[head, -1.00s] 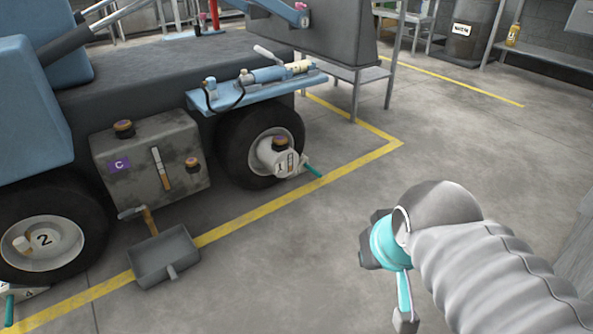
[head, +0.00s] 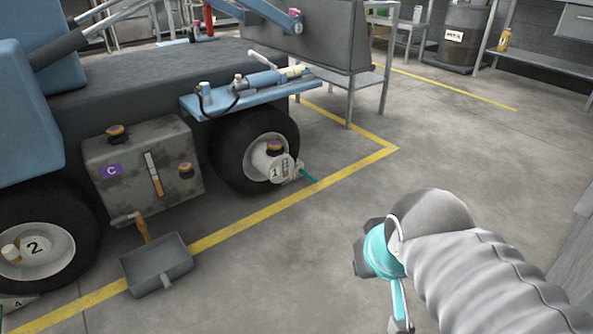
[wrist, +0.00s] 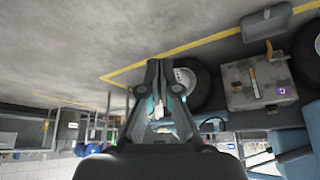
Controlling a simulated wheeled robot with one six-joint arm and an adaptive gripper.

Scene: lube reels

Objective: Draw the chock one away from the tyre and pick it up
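Chock one (head: 297,171) is a small pale block with a teal handle (head: 309,176). It sits on the floor against the right side of the front tyre (head: 230,155), whose pale hub carries a "1". My gripper (head: 366,252) is in the air to the right of the chock and well apart from it, seen from behind in the head view. In the wrist view my gripper (wrist: 160,64) has its dark fingertips close together, with nothing visible held. The fingers cover part of the tyre (wrist: 207,85), and I cannot make out the chock clearly there.
A grey tank marked C (head: 140,175) hangs beside the tyre, with a grey pan (head: 157,265) on the floor below it. The wheel marked 2 (head: 35,248) is at left. A blue shelf (head: 255,92) overhangs tyre one. The floor right of the yellow line (head: 350,170) is clear.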

